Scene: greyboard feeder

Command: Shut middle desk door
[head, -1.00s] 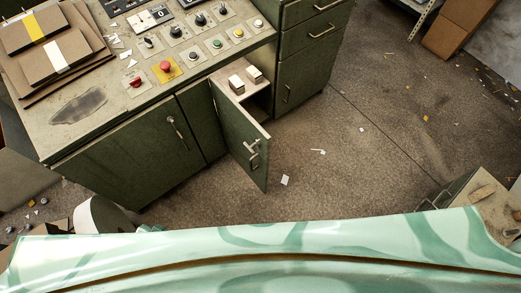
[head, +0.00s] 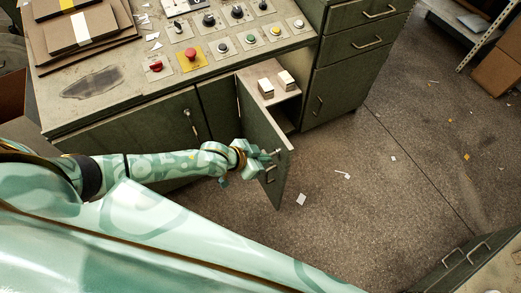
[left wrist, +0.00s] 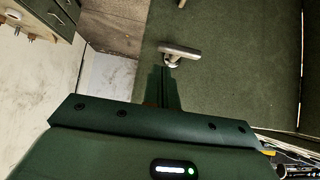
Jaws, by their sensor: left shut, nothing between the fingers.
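The middle desk door (head: 265,150) is a dark green panel standing open, swung out from the desk front. Its metal handle (head: 270,175) is on its outer face near the free edge; the handle also shows in the left wrist view (left wrist: 180,52). My left gripper (head: 274,154) is shut and empty, at the outer face of the door close to the handle. In the left wrist view its closed fingers (left wrist: 168,76) point at the panel just below the handle. Whether they touch the door I cannot tell. My right gripper is not in view.
Two small pale blocks (head: 272,84) sit on a surface above the opening. The desk top (head: 130,62) carries buttons, knobs and cardboard folders. A drawer cabinet (head: 355,75) stands right of the opening. The floor (head: 370,190) right of the door is clear except for paper scraps.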

